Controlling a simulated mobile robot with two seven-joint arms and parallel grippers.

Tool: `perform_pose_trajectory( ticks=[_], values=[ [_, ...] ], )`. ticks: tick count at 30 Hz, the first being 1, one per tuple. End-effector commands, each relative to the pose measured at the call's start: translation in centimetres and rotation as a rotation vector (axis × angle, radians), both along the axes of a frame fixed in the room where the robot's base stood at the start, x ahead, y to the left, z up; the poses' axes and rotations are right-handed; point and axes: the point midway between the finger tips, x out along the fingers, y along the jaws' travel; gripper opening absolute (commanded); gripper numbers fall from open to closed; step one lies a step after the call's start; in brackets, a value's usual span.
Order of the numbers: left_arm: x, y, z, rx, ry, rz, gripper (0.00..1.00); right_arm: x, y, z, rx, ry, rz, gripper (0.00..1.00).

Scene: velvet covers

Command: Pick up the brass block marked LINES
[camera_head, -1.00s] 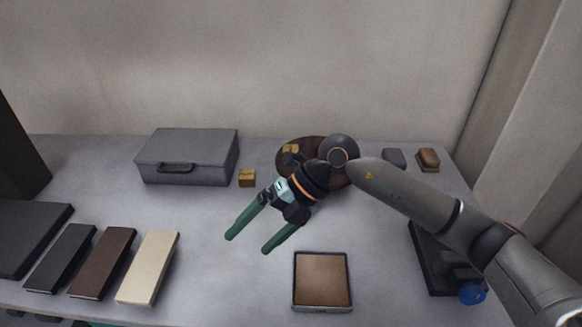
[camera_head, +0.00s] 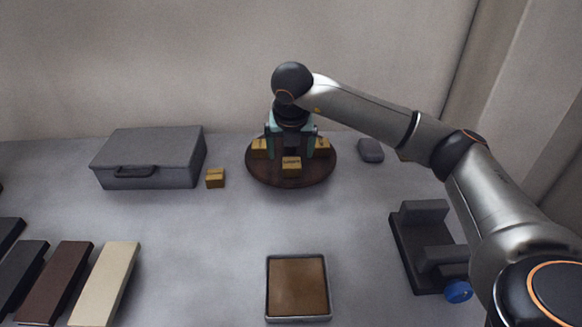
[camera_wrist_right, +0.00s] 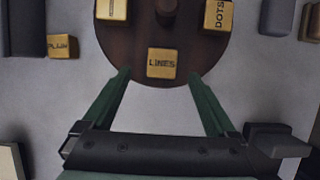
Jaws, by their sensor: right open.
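The brass block marked LINES (camera_wrist_right: 162,63) sits near the front edge of a round dark-brown turntable; in the head view it is the front block (camera_head: 291,167). My right gripper (camera_head: 291,151) is over the turntable, pointing down, open and empty. In the wrist view its green fingers (camera_wrist_right: 160,76) are spread wide, with the LINES block between and just beyond their tips; I cannot tell the height gap. The block marked DOTS (camera_wrist_right: 218,15) is at the right of the turntable (camera_head: 254,172), and another brass block (camera_head: 260,148) is at its left. My left gripper is not in view.
A brass block marked PLAIN (camera_wrist_right: 62,46) lies on the table left of the turntable, near a grey case (camera_head: 150,157). A grey block (camera_head: 370,150) is to the right. A brown-padded tray (camera_head: 297,287) is in front, a black stand (camera_head: 425,245) front right.

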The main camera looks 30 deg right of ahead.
Motion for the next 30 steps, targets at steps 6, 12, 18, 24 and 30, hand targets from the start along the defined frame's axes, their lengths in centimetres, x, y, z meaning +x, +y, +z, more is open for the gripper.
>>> perform_pose_trajectory(
  ticks=[6,12,18,24,30],
  values=[
    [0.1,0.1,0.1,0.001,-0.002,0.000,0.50,0.4,-0.5,-1.8,-0.001,0.003,0.001,0.93],
    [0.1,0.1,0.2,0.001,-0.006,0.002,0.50,1.1,-1.1,-4.7,0.001,0.002,0.001,0.93],
    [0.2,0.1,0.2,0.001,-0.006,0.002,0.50,1.5,-1.3,-5.5,0.001,-0.001,0.003,0.93],
    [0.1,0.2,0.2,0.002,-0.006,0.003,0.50,1.5,-1.3,-5.5,0.001,-0.001,0.003,0.87],
    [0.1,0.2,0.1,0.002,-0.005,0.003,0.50,1.5,-1.3,-5.4,0.001,-0.001,0.003,0.64]
  ],
)
